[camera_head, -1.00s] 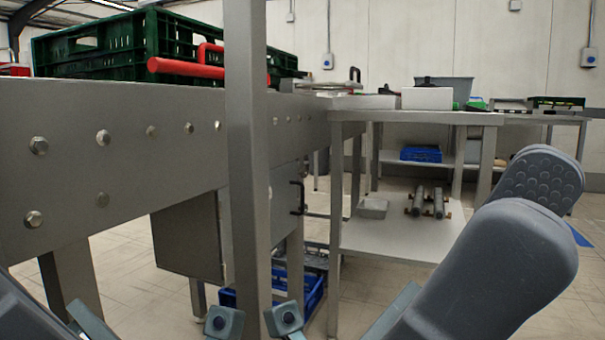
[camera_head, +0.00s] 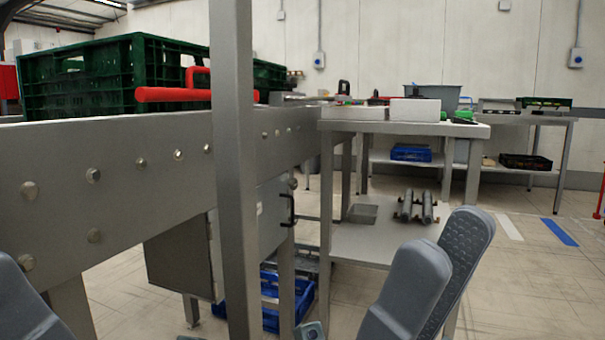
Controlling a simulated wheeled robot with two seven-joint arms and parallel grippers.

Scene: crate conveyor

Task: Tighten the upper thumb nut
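I cannot make out the upper thumb nut in this view. The conveyor's grey side beam (camera_head: 120,170) runs from the left towards the middle, with a row of several round bolt heads along it. An upright grey post (camera_head: 232,180) stands in front of the beam. My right arm comes in from the lower right. Only a small tip of my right gripper (camera_head: 312,330) shows at the bottom edge, apart from the beam, and its fingers are cut off. Part of my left arm is at the lower left corner; its gripper is out of view.
A green crate (camera_head: 110,80) sits on the conveyor behind a red handle (camera_head: 172,94). A grey cabinet (camera_head: 185,258) hangs below. A blue crate (camera_head: 268,302) is low beneath it. A steel table (camera_head: 340,125) with a lower shelf stands beyond. Open floor lies to the right.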

